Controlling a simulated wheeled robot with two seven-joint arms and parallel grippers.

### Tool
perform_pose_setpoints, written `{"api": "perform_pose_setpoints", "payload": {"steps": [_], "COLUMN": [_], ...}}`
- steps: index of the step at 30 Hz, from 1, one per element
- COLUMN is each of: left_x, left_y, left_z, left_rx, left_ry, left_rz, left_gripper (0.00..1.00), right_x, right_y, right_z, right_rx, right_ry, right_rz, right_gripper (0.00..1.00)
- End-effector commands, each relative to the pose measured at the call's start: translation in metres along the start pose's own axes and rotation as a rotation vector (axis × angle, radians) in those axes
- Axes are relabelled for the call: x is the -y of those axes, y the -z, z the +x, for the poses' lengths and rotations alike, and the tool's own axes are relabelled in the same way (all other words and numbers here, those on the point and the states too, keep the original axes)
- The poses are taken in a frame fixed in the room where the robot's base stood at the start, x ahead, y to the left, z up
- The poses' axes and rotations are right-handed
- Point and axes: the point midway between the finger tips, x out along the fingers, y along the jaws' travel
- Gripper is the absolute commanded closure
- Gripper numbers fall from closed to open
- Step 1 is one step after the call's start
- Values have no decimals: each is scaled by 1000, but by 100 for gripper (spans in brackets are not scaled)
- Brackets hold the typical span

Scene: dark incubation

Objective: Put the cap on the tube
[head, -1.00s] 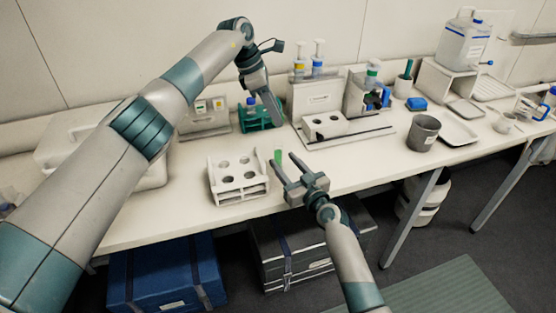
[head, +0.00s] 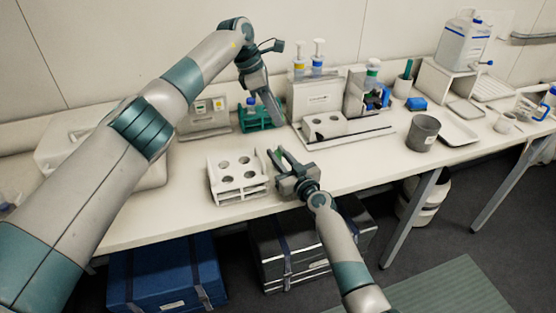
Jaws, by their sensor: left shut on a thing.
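My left gripper (head: 275,112) hangs at the back of the bench, by the teal rack (head: 258,124). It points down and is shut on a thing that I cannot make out. My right gripper (head: 271,153) is low over the bench, just right of the white rack, with its fingers apart. A small green piece (head: 281,152), perhaps the cap, shows at its right finger. The finger partly hides it, and I cannot tell whether they touch. I cannot clearly make out an uncapped tube.
A white rack (head: 240,188) with several holes stands at the front edge. A blue-topped item (head: 251,102) stands at the teal rack. The bench around the cup is fairly clear.

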Motion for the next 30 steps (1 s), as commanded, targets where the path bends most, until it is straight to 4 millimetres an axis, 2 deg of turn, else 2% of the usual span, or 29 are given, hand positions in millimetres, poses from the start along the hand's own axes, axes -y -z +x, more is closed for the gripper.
{"api": "perform_pose_setpoints", "payload": {"steps": [7, 18, 30], "left_x": [0, 0, 0], "left_y": [3, 17, 18], "left_z": [7, 44, 46], "left_rx": [0, 2, 3], "left_ry": [1, 1, 1], "left_rz": [-1, 0, 0], "left_gripper": [95, 95, 95], "right_x": [0, 0, 0], "right_y": [0, 0, 0], "right_z": [0, 0, 0], "right_rx": [0, 0, 0], "right_ry": [0, 0, 0], "right_rz": [0, 0, 0], "right_gripper": [100, 100, 100]}}
